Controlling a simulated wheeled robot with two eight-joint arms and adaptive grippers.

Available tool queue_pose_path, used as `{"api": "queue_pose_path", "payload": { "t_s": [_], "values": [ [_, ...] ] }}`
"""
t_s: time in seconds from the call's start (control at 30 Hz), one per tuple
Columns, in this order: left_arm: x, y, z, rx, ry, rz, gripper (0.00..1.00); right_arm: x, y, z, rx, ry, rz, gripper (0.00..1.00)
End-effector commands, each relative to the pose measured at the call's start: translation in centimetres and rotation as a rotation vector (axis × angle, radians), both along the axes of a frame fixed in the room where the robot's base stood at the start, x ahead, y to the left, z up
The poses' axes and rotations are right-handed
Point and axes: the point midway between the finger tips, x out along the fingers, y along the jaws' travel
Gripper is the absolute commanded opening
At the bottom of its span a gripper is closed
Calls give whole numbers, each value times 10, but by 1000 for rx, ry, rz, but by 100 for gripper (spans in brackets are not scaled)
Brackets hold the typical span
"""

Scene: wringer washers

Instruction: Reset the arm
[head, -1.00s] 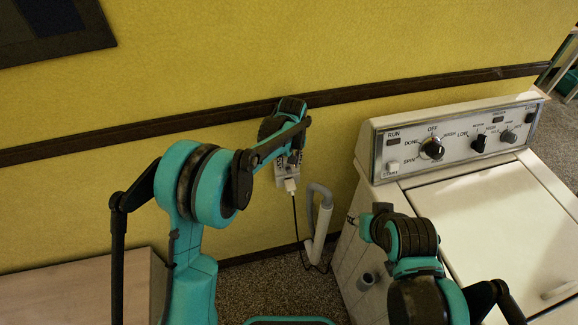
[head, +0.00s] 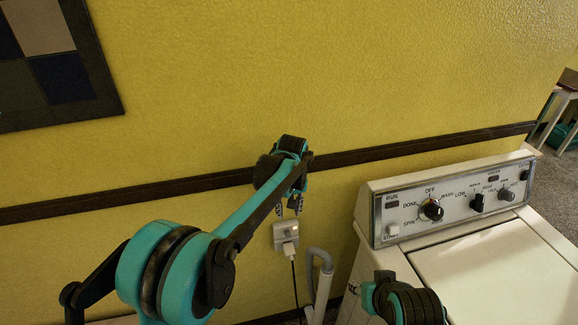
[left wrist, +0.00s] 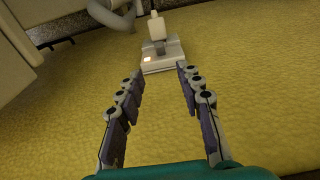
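My left arm reaches from the lower left to the yellow wall in the head view. My left gripper (head: 290,205) hangs just above a wall outlet box (head: 286,233) with a white plug (head: 289,247) and dark cord. In the left wrist view my left gripper (left wrist: 160,85) is open, with nothing between its fingers. The outlet box (left wrist: 162,57) and plug (left wrist: 156,25) lie beyond the fingertips, apart from them. Part of my right arm shows at the lower right of the head view, in front of the washer; its gripper fingers cannot be made out.
A white washer (head: 500,262) with a knobbed control panel (head: 450,205) stands at the right. A grey hose (head: 321,280) rises between washer and wall. A dark rail (head: 400,152) crosses the wall. A patterned hanging (head: 55,65) is at upper left.

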Motion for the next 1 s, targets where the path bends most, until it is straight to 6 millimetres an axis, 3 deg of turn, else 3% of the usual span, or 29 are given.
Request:
{"api": "queue_pose_path", "payload": {
  "t_s": [0.17,0.33,0.5,0.63,0.77,1.0],
  "values": [
    [-5,6,6,-3,-9,-4,36,0,0,0,0,0,0,40],
    [-34,39,37,-19,-69,-36,36,0,0,0,0,0,0,40],
    [-86,83,67,-29,-165,-91,36,0,0,0,0,0,0,40],
    [-130,112,78,-25,-244,-133,36,0,0,0,0,0,0,40],
    [-174,138,76,-9,-321,-170,36,0,0,0,0,0,0,40],
    [-241,168,52,36,-447,-229,36,0,0,0,0,0,0,40]
  ]
}}
